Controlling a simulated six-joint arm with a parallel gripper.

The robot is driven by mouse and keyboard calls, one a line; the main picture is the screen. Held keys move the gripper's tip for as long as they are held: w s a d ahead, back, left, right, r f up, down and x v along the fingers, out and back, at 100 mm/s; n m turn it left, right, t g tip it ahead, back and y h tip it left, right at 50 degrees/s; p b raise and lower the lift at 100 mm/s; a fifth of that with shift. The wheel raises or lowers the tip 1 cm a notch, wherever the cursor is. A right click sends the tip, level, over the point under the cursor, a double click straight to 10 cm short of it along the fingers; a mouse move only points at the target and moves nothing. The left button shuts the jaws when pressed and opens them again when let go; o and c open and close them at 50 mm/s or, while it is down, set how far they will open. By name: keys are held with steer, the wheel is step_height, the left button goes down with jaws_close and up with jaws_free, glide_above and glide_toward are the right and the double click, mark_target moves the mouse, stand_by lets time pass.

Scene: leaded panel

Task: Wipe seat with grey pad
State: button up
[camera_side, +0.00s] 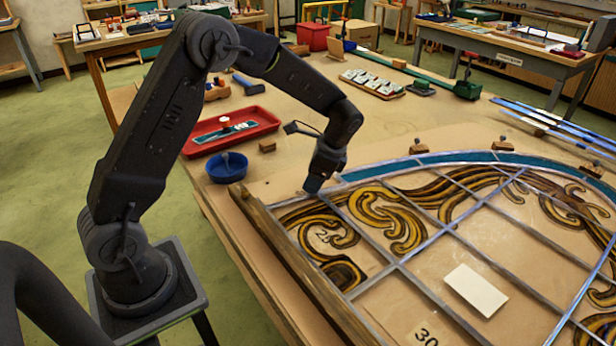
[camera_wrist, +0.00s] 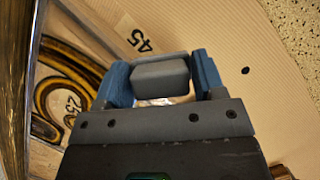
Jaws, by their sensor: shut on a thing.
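My gripper (camera_side: 313,184) is low at the far left corner of the leaded panel (camera_side: 405,270). In the wrist view its two blue fingers (camera_wrist: 161,78) are shut on a grey pad (camera_wrist: 160,72), one finger at each end. In the side view the pad cannot be told apart from the dark fingertips. A small whitish patch shows just below the pad in the wrist view. I cannot tell whether the pad touches the surface. No part is clearly marked as the seat, and the spot under the gripper is mostly hidden.
A wooden bar (camera_side: 300,270) runs along the panel's left edge. A blue bowl (camera_side: 227,168) and a red tray (camera_side: 262,122) stand left of my gripper. A white card (camera_side: 476,290) lies on the panel. Small wooden blocks with knobs line its far edge.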

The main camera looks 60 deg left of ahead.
steer(key=shift+w+d, duration=0.2)
steer(key=shift+w, duration=0.65)
steer(key=shift+w+d, duration=0.15)
steer(key=shift+w, duration=0.7)
steer(key=shift+r, duration=0.1)
steer(key=shift+r, duration=3)
steer(key=shift+r, duration=0.15)
step_height(320, 180, up, 3)
steer(key=shift+f, duration=0.15)
steer(key=shift+s, duration=0.1)
